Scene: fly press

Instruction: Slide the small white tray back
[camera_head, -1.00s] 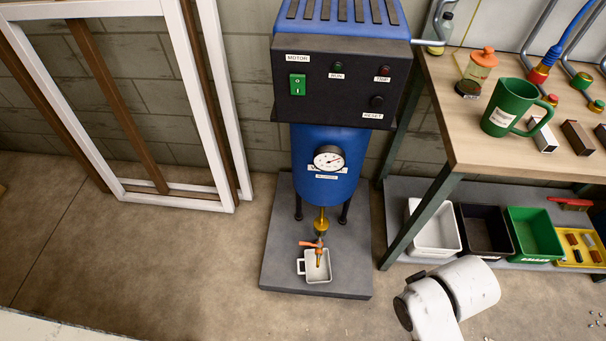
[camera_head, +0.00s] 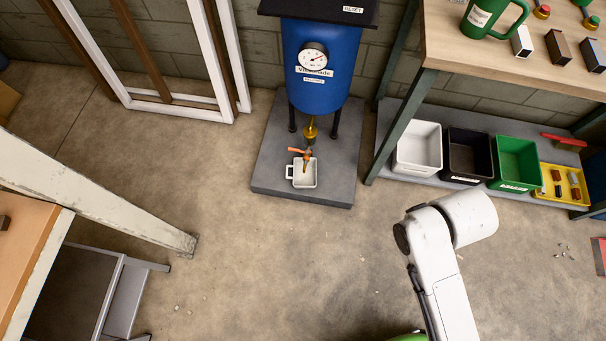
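A small white tray (camera_head: 312,183) with a loop handle on its left side sits on the dark grey base plate (camera_head: 265,180) of a blue tank (camera_head: 318,85). The tray is under a brass drain tap (camera_head: 305,163) with an orange lever, which hides part of its inside. My white arm shows at the lower right, well apart from the tray. My gripper is not in view.
White (camera_head: 399,165), black (camera_head: 450,168) and green (camera_head: 500,178) bins and a yellow tray (camera_head: 548,196) line the low shelf at right, under a wooden bench (camera_head: 440,45). White frames (camera_head: 230,70) lean at left. A table (camera_head: 30,225) stands at lower left. Middle floor is clear.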

